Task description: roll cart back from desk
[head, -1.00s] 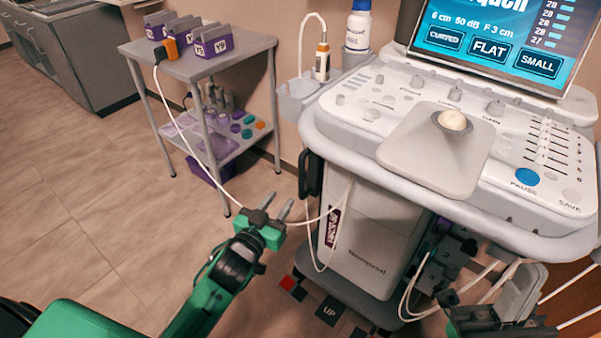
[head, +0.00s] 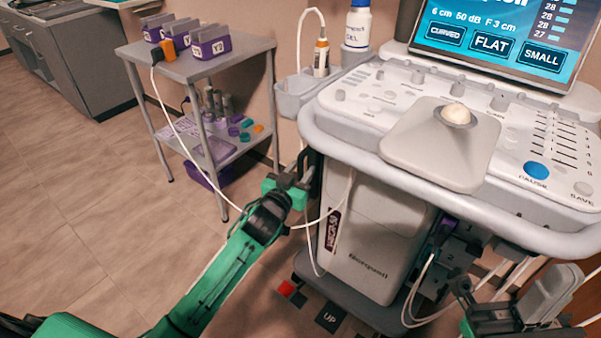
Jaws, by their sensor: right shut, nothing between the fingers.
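The white ultrasound cart (head: 375,205) stands at the right, with a control panel, a tilted screen (head: 495,35) and a dark lower base (head: 345,285). A black upright handle (head: 312,172) is on its left side, below the panel's corner. My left gripper (head: 297,174) is at this handle, with its fingers apart; they partly overlap the handle, and I cannot tell whether they touch it. My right gripper (head: 545,292) is low at the right, in front of the cart, shut and empty. No desk is clearly identifiable beside the cart.
A grey two-shelf trolley (head: 205,65) with purple boxes stands left of the cart. White cables (head: 195,165) hang between them and in front of the cart. A grey counter (head: 75,60) is at the back left. The floor (head: 95,190) at left is clear.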

